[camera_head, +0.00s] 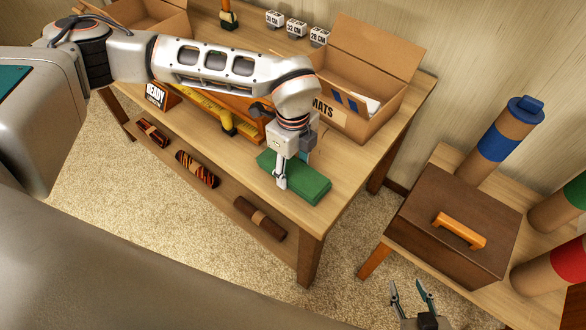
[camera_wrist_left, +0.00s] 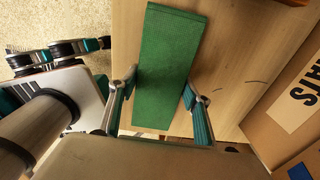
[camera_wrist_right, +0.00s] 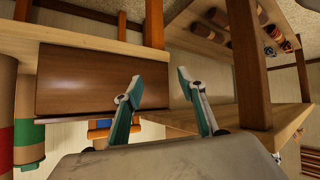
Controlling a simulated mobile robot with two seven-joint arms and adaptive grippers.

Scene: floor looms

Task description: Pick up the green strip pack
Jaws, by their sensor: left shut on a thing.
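The green strip pack (camera_head: 308,187) lies along the front edge of the wooden table, under my left gripper (camera_head: 284,178). In the left wrist view the pack (camera_wrist_left: 165,50) runs between the two fingers of the left gripper (camera_wrist_left: 160,85), which is shut on it. From the pictures I cannot tell whether the pack is lifted off the tabletop. My right gripper (camera_head: 407,286) is low at the bottom right of the head view. In the right wrist view the right gripper (camera_wrist_right: 160,80) is open and empty.
A cardboard box marked MATS (camera_head: 384,120) stands behind the pack. A brown chest (camera_head: 430,235) and capped tubes (camera_head: 497,150) stand on the right table. Rolled mats (camera_head: 197,169) lie on the lower shelf.

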